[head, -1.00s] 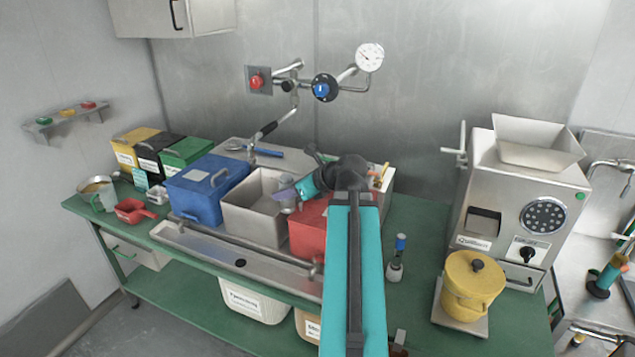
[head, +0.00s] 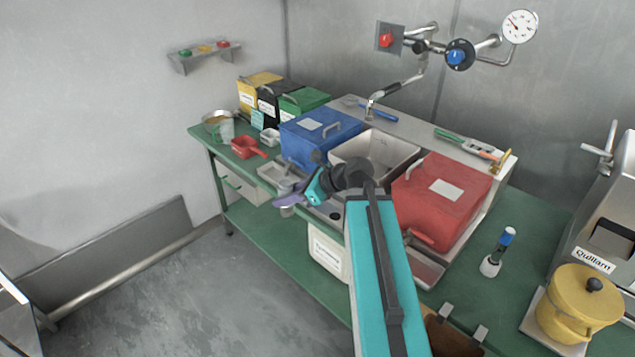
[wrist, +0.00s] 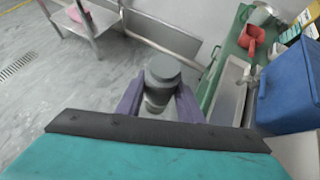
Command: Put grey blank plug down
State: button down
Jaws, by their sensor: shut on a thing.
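My gripper (wrist: 160,104) is shut on the grey blank plug (wrist: 163,70), a short grey cylinder with a wider rounded top, held between the two purple fingers. In the head view the gripper (head: 284,201) and the grey plug (head: 288,211) are small, at the front edge of the green bench, left of my arm. The plug seems to be in the air by the bench edge, over or near the floor; the exact height is hard to tell.
A metal drip tray (head: 273,173) lies along the bench front. A red scoop (head: 247,146) is at the left. Grey floor (head: 200,290) is clear.

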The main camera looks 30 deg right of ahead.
jog(key=a+n+g, duration=0.1)
jog(key=a, duration=0.1)
jog(key=a+f+n+y, duration=0.1)
jog(key=a, duration=0.1)
jog(key=shift+g+y, duration=0.3)
jog(key=shift+g, duration=0.1)
jog(key=shift+s+n, duration=0.1)
jog(key=shift+n, duration=0.2)
jog(key=shift+s, duration=0.1)
